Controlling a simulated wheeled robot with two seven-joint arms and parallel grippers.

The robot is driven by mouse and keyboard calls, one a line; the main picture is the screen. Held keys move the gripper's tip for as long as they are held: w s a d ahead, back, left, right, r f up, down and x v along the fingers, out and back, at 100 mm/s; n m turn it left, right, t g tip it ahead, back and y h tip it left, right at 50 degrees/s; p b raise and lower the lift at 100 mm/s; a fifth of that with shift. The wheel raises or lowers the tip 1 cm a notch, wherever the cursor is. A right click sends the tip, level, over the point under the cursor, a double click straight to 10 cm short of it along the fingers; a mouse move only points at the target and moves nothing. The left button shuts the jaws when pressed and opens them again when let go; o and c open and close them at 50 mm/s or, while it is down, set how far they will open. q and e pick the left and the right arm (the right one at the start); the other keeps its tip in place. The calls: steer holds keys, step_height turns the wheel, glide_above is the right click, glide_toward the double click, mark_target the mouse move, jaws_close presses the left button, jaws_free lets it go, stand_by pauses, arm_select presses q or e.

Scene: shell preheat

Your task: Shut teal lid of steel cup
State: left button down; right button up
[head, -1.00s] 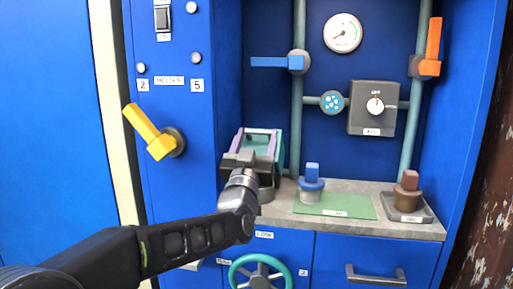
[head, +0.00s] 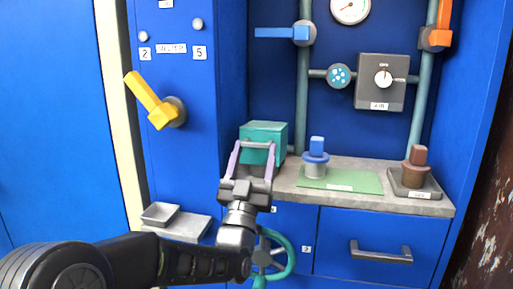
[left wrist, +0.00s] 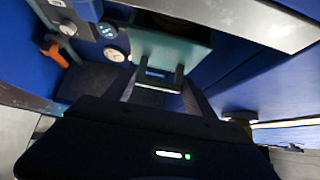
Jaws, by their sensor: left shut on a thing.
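A teal box-like piece (head: 264,131), which I take for the lid, stands at the left end of the grey counter. A grey bar handle sits on its near face. My left gripper (head: 255,148) reaches it from below, with its lilac fingers at both sides of the handle, shut on it. In the left wrist view the teal face (left wrist: 172,49) fills the upper middle, with the dark handle (left wrist: 160,78) between the fingers. I cannot make out a steel cup under the teal piece; the gripper hides its lower part. My right gripper does not show.
A blue-topped grey piece (head: 315,165) stands on a green mat (head: 355,183). A brown-topped piece (head: 416,172) stands in a tray at right. A yellow lever (head: 150,103) juts out at left. A teal wheel (head: 287,258) and small grey tray (head: 160,213) are lower.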

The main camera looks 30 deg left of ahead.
arm_select(q)
steer(key=shift+w+a+f, duration=0.15)
steer(key=shift+w+f, duration=0.05)
steer(key=shift+f, duration=0.25)
steer(key=c, duration=0.8)
jaws_free()
steer(key=shift+o, duration=0.8)
steer(key=shift+w+f, duration=0.15)
steer(key=shift+w, duration=0.05)
steer(key=o, duration=0.3)
steer(key=shift+r, duration=0.25)
steer(key=shift+s, duration=0.1)
step_height(320, 180, up, 10)
steer(key=p, duration=0.4)
